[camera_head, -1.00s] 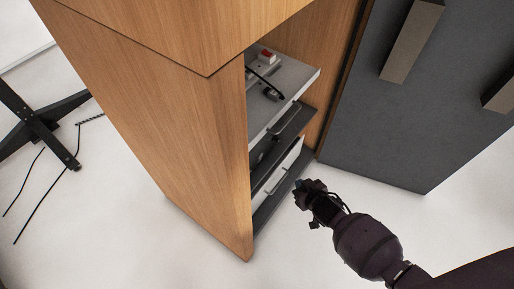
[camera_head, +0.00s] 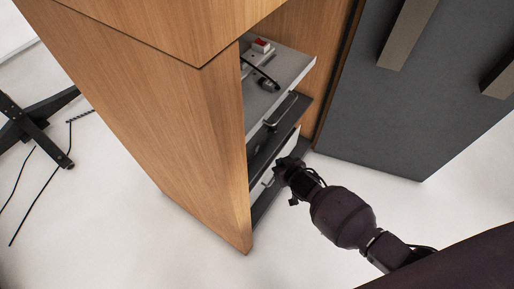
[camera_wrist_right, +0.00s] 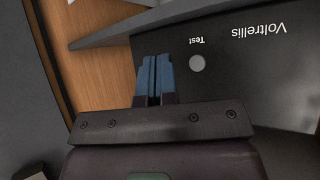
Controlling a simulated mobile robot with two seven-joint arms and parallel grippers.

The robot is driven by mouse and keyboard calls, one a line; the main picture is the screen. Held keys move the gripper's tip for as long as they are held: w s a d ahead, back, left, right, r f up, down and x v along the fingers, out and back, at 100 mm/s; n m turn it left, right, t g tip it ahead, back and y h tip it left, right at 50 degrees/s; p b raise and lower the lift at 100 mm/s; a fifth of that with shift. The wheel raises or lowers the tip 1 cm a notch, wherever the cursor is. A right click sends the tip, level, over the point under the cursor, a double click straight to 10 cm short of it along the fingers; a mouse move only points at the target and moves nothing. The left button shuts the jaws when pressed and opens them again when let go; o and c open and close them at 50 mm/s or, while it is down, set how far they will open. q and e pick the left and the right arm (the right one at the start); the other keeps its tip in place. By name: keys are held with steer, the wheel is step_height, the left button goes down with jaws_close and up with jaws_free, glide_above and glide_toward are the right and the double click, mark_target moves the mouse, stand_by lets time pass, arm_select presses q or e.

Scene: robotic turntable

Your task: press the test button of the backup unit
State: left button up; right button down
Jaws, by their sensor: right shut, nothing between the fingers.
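The backup unit (camera_wrist_right: 240,85) is a dark panel marked "Voltrellis" in the right wrist view, with the lettering upside down. Its round grey test button (camera_wrist_right: 197,63) sits beside the word "Test". My right gripper (camera_wrist_right: 155,75) has its blue fingers shut and empty, left of the button in that view and apart from it on the picture; the depth gap cannot be told. In the head view my right gripper (camera_head: 283,170) is at the cabinet's open front, by the lower shelves, and hides part of them. My left gripper is not in view.
The wooden cabinet (camera_head: 150,110) holds an upper shelf (camera_head: 285,75) with a red-switched power strip (camera_head: 261,46) and a handle. The open grey door (camera_head: 400,110) stands to the right. A black stand foot (camera_head: 35,125) and cables lie on the floor at left.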

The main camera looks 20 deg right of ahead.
mark_target(257, 148)
arm_select(q)
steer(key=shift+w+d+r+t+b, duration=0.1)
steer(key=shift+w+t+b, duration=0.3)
steer(key=shift+b, duration=0.2)
arm_select(e)
steer(key=w+a, duration=0.1)
steer(key=w, duration=0.1)
steer(key=w+a, duration=0.2)
steer(key=shift+w+a, duration=0.3)
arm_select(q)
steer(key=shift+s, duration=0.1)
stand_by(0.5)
arm_select(e)
steer(key=shift+w+a, duration=0.15)
stand_by(0.8)
steer(key=shift+w+a, duration=0.1)
steer(key=shift+w, duration=0.1)
